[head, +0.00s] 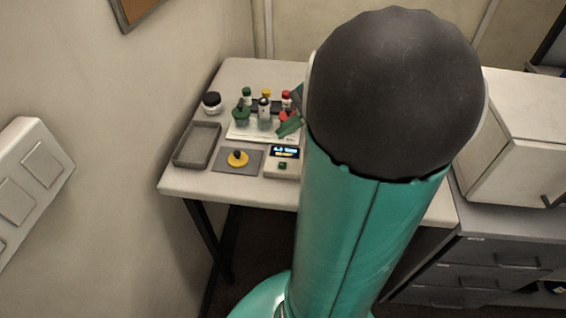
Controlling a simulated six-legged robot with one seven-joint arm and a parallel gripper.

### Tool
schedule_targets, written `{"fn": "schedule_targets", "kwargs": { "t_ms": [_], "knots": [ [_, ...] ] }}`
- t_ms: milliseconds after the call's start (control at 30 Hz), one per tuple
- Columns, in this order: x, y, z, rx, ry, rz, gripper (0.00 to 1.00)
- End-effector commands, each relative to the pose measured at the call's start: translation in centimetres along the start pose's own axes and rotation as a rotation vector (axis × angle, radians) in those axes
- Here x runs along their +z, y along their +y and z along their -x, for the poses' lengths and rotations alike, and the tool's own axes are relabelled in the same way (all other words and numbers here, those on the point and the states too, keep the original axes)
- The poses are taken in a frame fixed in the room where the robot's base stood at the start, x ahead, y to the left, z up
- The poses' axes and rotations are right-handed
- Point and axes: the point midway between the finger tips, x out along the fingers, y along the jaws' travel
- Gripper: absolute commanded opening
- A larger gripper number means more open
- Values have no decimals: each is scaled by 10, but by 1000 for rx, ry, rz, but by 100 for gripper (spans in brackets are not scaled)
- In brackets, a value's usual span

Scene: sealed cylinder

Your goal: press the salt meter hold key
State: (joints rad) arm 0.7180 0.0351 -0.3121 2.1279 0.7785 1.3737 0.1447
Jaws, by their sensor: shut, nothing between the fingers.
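The salt meter (270,169) is a small pale box with a lit dark display (285,151), near the front edge of the white table. A small dark green key (282,166) sits below the display; I take it for the hold key, though its label is too small to read. My arm's large teal link and dark joint fill the middle right. What looks like my gripper (284,131) shows as a green tip from behind the arm, above and beyond the meter in the picture. It is shut and empty. Most of it is hidden; contact with the meter is not visible.
A grey tray (178,161) stands left on the table (240,191). A yellow round piece with a dark knob (238,159) sits on a grey mat (221,165). Several capped bottles stand behind on a white rack (237,132). A dark-lidded jar (212,103) stands back left.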

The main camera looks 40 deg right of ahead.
Motion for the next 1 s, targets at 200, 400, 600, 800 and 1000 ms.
{"fn": "schedule_targets", "kwargs": {
  "t_ms": [200,400,600,800,1000],
  "knots": [
    [-13,12,-15,0,-1,-6,0],
    [-28,25,-34,0,0,-6,0],
    [-40,37,-50,0,-1,-5,0],
    [-45,42,-57,-1,2,-3,0],
    [-45,42,-58,-1,2,-2,0]
  ]
}}
